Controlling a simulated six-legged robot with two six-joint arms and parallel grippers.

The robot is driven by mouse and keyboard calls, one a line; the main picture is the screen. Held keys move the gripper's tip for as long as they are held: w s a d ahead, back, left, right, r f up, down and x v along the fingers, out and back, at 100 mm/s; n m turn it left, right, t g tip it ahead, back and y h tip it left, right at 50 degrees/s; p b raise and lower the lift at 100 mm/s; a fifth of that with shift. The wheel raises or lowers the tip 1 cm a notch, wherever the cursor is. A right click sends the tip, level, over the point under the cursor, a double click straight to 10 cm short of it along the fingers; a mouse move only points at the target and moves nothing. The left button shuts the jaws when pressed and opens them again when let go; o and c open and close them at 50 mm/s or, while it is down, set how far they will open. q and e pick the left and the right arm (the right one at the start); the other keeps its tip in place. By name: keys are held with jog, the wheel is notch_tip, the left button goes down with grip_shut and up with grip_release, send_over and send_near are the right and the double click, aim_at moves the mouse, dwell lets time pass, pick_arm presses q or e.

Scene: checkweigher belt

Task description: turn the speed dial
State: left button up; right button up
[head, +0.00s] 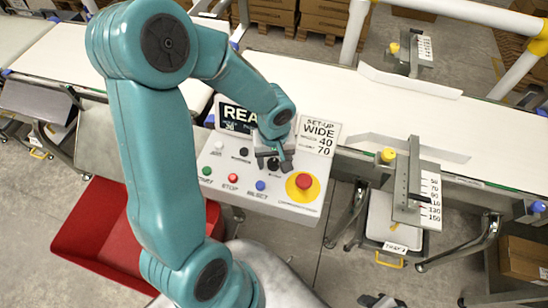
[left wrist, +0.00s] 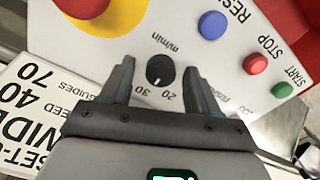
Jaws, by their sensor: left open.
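The speed dial (left wrist: 160,70) is a small round black knob on the white control panel. It is labelled m/min, with 20 and 30 printed beside it. A pale mark on it lies on the side of these numbers. My left gripper (left wrist: 160,78) is open, with one finger on each side of the dial and a gap on both sides. In the head view my left gripper (head: 282,160) is over the middle of the panel (head: 222,162) and hides part of the dial.
A red emergency button on yellow (head: 303,182) is close to the dial. Blue (head: 260,186), red (head: 233,190) and green (head: 207,171) buttons line the near edge. A set-up card (head: 322,135) reads WIDE, 40, 70. A white belt (head: 400,115) runs behind; a red bin (head: 95,225) is at left.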

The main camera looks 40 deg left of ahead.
pick_arm(q)
jog(key=shift+w, duration=0.1)
jog(key=shift+c, duration=0.2)
jog(key=shift+a, duration=0.1)
jog(key=c, duration=1)
jog(key=shift+m+b, duration=0.3)
jog(key=shift+m, duration=0.2)
jog(key=m+b, duration=0.1)
jog(key=m, duration=0.1)
jog(key=shift+m, duration=0.4)
jog(key=m+b, duration=0.1)
jog(key=m, duration=0.3)
jog(key=shift+r+m, duration=0.1)
jog(key=shift+m, duration=0.6)
jog(key=o, duration=1)
